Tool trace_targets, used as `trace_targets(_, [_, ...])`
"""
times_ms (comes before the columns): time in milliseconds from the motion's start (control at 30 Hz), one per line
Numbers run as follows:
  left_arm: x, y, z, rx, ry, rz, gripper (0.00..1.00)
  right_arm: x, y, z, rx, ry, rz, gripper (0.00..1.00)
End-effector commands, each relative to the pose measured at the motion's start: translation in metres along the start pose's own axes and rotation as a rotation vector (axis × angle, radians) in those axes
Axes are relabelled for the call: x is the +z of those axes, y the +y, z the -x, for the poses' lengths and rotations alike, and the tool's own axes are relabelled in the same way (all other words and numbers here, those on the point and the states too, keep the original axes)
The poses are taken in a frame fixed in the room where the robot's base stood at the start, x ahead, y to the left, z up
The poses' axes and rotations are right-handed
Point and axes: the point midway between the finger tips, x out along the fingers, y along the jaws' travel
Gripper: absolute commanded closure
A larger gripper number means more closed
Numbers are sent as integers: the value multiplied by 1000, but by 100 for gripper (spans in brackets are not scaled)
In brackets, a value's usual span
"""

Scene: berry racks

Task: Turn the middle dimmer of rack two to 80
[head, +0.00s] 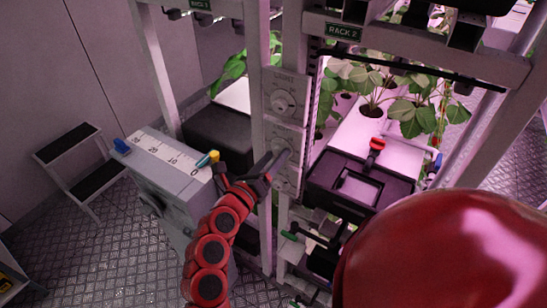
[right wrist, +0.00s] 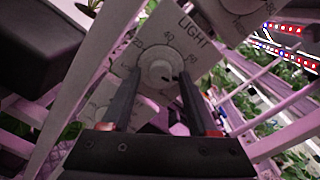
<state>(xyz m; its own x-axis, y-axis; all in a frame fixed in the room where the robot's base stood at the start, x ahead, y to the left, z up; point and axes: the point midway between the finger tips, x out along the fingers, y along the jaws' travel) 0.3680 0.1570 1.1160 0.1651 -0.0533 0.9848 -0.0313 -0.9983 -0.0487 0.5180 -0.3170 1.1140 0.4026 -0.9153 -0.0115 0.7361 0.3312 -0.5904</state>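Rack two, marked by a green RACK 2 sign (head: 343,32), has a post with stacked light dimmer panels. The upper dimmer (head: 283,100) shows clearly in the head view. The middle dimmer (head: 283,139) is partly hidden by my right gripper (head: 277,160). In the right wrist view, the middle dimmer's round pale knob (right wrist: 160,73) lies between the fingers of my right gripper (right wrist: 160,76), under the word LIGHT. The fingers are apart, one on each side of the knob; I cannot tell whether they touch it. Its exact setting is too small to read. My left gripper is not in view.
Another dimmer panel (right wrist: 98,112) shows at lower left in the right wrist view. A grey box with a scale (head: 165,165) stands left of the post. A black tank (head: 360,187) sits right of it, below leafy plants (head: 410,115). A step stool (head: 85,165) stands at left.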

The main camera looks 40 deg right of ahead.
Motion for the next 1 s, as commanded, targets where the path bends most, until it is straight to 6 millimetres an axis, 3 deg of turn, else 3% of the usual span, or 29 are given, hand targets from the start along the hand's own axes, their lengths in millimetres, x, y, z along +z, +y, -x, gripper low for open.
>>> trace_targets(300, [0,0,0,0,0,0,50,0,0,1,0,0,-1,33])
trace_targets(467, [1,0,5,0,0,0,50,0,2,12,3,-3,-3,33])
trace_targets(667, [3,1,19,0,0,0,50,-1,4,51,7,-6,-4,33])
trace_targets(1000, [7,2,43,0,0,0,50,-1,4,137,6,-7,-2,33])
